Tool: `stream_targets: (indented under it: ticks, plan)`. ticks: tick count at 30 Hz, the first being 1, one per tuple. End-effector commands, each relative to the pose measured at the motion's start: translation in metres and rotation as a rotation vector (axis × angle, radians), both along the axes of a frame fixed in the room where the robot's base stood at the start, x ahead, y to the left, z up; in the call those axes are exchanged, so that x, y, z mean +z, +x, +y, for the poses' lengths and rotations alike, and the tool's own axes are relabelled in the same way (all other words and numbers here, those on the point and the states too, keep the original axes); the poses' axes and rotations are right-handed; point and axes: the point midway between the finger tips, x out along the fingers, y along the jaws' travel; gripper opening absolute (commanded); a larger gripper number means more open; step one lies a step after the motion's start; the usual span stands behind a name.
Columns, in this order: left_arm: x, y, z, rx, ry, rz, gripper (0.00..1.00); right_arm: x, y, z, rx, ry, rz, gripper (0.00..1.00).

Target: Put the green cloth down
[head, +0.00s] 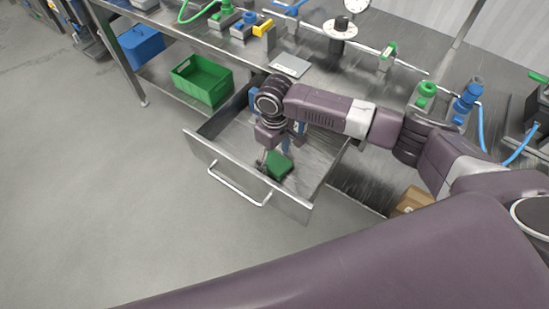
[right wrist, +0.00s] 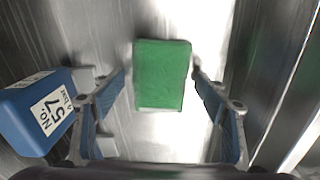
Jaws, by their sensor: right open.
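The green cloth (head: 279,166) is a folded rectangular pad. It lies on the metal floor of an open drawer (head: 285,200), near the drawer's front. My right gripper (head: 266,160) reaches down into the drawer at the cloth. In the right wrist view the cloth (right wrist: 162,75) lies between and beyond the spread fingers (right wrist: 158,88), with a gap on both sides. The right gripper is open and holds nothing. The arm hides part of the drawer's inside. My left gripper is not in view.
The drawer's wall runs along the right there. A green crate (head: 203,80) and a blue bin (head: 141,46) stand under the bench. The floor in front is clear.

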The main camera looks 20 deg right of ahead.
Motion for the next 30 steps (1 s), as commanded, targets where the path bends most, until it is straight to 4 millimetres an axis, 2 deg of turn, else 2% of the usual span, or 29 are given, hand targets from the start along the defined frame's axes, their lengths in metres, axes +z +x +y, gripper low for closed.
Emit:
stream_targets:
  ticks: [1,2,3,9,15,30]
  plan:
    - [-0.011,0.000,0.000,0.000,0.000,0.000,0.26,-0.006,0.001,0.000,0.001,0.000,-0.001,0.67]
    - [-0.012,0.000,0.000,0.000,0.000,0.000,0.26,-0.003,0.001,0.000,0.001,0.001,-0.003,0.67]
    - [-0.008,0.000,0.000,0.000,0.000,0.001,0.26,0.011,0.002,0.001,0.001,0.003,-0.005,0.67]
    - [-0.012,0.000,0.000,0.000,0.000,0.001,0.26,0.049,0.001,-0.002,0.001,0.002,-0.003,0.67]
    - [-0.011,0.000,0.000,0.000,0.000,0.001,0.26,0.073,0.000,-0.003,0.000,0.001,-0.002,0.67]
    - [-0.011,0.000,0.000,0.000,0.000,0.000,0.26,0.076,0.000,-0.003,-0.001,0.001,0.001,0.67]
